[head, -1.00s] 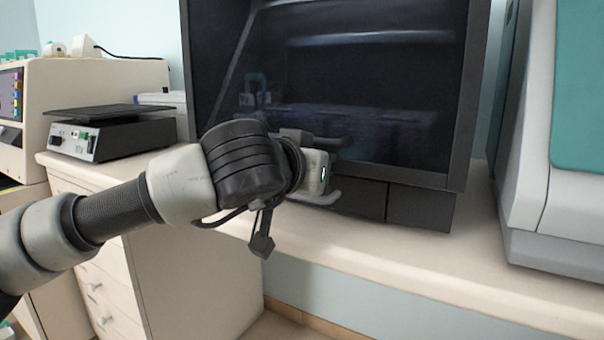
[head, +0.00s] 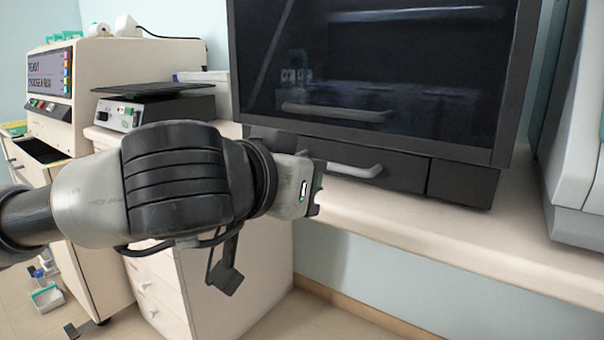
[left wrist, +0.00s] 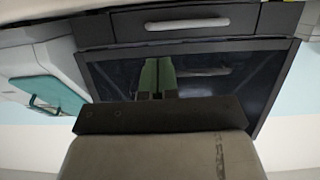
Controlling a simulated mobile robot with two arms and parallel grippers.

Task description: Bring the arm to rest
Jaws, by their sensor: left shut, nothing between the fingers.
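My left arm comes in from the left in the head view. Its gripper (head: 312,196) points away from me, in front of the dark cabinet's lower drawer. The fingers are mostly hidden behind the wrist there. In the left wrist view the two green fingers (left wrist: 157,77) lie together, shut and empty. Beyond them is the dark glass front of the cabinet (left wrist: 200,75), seen upside down. I cannot tell the exact gap between gripper and cabinet. My right gripper is in neither view.
The dark cabinet (head: 400,85) has a glass-front handle (head: 335,112) and a drawer handle (head: 343,168). It stands on a pale counter (head: 450,220). A flat-topped device (head: 160,108) and a beige machine (head: 110,75) stand left, a grey-and-teal machine (head: 570,170) right. Floor shows below.

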